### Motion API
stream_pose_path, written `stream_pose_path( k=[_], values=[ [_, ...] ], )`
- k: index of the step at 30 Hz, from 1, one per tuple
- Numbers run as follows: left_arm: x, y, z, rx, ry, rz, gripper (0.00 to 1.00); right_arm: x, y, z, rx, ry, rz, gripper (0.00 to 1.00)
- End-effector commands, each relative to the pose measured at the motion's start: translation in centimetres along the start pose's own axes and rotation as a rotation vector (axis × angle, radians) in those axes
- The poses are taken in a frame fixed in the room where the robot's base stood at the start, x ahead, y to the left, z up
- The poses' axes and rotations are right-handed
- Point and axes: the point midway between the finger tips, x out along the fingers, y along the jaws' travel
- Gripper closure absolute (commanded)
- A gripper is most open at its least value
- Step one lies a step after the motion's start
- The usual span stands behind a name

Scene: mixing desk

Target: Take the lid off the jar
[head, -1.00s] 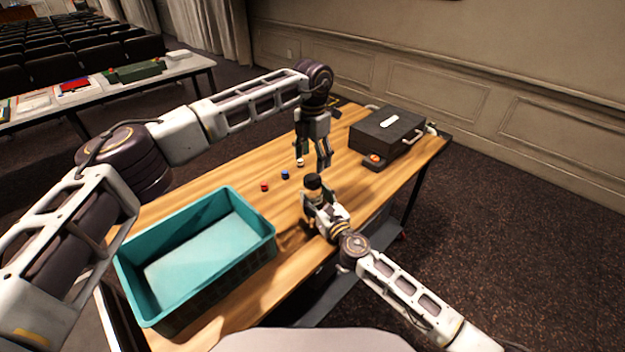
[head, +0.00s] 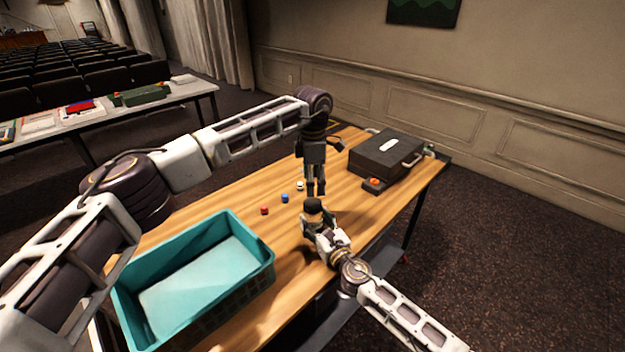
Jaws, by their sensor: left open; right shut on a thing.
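The jar (head: 312,217) stands at the middle of the wooden table, mostly hidden by my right gripper. Its black lid (head: 312,205) is on top. My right gripper (head: 311,226) is shut on the jar's body from the near side. My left gripper (head: 316,190) is open and points down, with its fingertips just above and behind the lid in the picture. I cannot tell whether the fingertips touch the lid.
A teal crate (head: 262,256) stands at the table's left front. Small red (head: 264,210), blue (head: 284,198) and white (head: 300,186) pieces lie left of the jar. A black case (head: 385,155) and a small box with an orange button (head: 374,183) are at the back right.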

Motion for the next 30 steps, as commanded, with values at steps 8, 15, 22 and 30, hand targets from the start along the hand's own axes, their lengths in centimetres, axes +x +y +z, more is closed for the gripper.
stream_pose_path(
  k=[8,15,22,30],
  values=[
    [-0.10,0.04,-0.02,0.224,0.001,0.002,0.32,-0.01,-0.02,-0.05,0.000,0.001,0.000,1.00],
    [-0.16,0.08,-0.06,0.420,0.003,0.003,0.32,-0.01,-0.02,-0.05,0.000,0.001,0.000,1.00],
    [-0.19,0.11,-0.11,0.608,0.006,0.004,0.32,-0.01,-0.02,-0.05,0.000,0.001,0.000,1.00],
    [-0.20,0.14,-0.16,0.828,0.009,0.003,0.32,-0.01,-0.02,-0.05,0.000,0.001,0.000,1.00]
  ],
)
